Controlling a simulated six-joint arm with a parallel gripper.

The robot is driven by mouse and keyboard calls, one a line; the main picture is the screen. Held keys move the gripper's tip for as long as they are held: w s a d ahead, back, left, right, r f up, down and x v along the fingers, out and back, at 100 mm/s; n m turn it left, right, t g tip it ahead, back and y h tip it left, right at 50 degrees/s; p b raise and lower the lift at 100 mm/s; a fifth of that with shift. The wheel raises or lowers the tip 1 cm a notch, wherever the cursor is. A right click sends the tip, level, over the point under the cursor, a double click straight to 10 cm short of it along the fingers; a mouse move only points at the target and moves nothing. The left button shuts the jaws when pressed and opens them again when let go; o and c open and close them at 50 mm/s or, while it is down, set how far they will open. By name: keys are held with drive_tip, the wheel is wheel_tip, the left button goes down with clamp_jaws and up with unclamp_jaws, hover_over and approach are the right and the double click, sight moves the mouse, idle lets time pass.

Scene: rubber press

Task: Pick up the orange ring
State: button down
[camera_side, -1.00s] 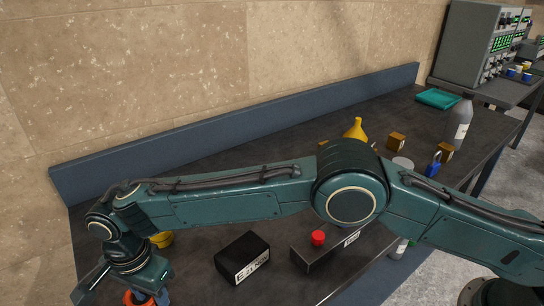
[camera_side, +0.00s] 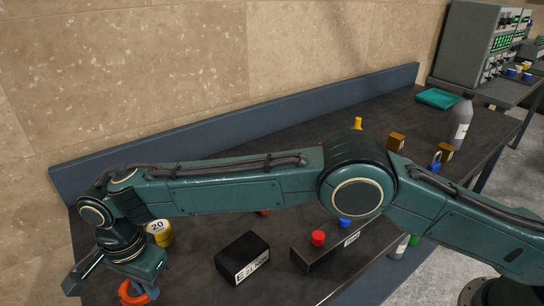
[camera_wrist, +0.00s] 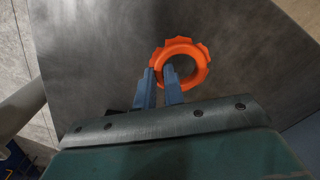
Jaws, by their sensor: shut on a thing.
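The orange ring (camera_wrist: 203,57) has a notched outer edge and shows at the fingertips in the wrist view. My gripper (camera_wrist: 160,72) is shut on the left part of its wall, one blue finger in the hole and the other outside it. In the side view the orange ring (camera_side: 128,294) is at the lower left, under my gripper (camera_side: 142,284), partly cut by the picture's edge and partly hidden by the wrist. I cannot tell how high it is above the bench.
A yellow weight marked 20 (camera_side: 160,232) stands close behind my wrist. A black box (camera_side: 243,257) and a dark block with a red button (camera_side: 318,238) are to the right. A bottle (camera_side: 461,124) and brass blocks (camera_side: 396,142) stand farther right.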

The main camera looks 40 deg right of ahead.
wheel_tip(320, 180, up, 7)
drive_tip(key=shift+r, duration=0.2)
idle(0.6)
